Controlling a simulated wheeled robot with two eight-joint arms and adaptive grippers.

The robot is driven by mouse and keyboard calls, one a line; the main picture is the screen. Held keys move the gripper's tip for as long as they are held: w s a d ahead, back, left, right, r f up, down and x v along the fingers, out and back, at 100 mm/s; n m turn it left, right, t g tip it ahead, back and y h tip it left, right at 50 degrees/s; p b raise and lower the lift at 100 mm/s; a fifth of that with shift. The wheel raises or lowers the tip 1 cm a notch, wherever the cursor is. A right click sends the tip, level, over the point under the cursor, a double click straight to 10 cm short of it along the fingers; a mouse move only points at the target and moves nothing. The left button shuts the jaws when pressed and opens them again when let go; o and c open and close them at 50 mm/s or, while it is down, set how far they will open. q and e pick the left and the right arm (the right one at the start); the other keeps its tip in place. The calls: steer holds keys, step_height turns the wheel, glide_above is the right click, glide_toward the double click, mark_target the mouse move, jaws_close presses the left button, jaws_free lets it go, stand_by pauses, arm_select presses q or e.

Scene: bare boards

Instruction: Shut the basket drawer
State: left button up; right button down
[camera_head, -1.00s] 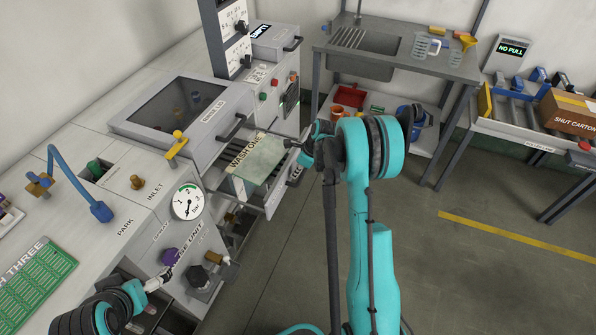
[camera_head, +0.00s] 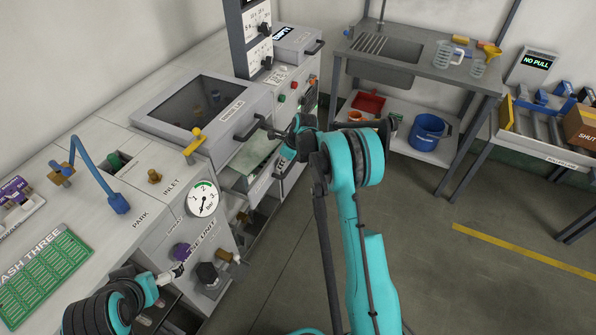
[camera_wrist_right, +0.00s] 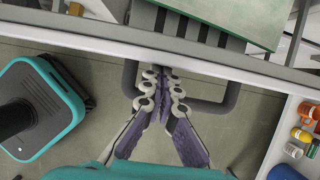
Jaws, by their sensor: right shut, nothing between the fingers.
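The basket drawer (camera_head: 262,182) sticks out partway from the washer front, below the hood with the dark window. A pale green board lies in it, seen at the top of the right wrist view (camera_wrist_right: 235,18). My right gripper (camera_head: 272,133) is shut and empty at the drawer's front. In the right wrist view its fingertips (camera_wrist_right: 160,72) are close against the pale front rail (camera_wrist_right: 215,62), within the outline of the dark U-shaped handle (camera_wrist_right: 205,108). Contact cannot be told. My left gripper (camera_head: 178,271) is low at left, by the front panel; its jaws are unclear.
The hood (camera_head: 200,105) above the drawer is down. A gauge (camera_head: 203,199) and knobs project from the front panel at left. A sink bench (camera_head: 430,80) stands behind at right, with a blue bucket (camera_head: 428,132) below.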

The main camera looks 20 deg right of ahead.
mark_target(258, 160)
steer(key=w+a, duration=0.6)
steer(key=w, duration=0.1)
steer(key=shift+w+a, duration=0.1)
steer(key=shift+w, duration=0.05)
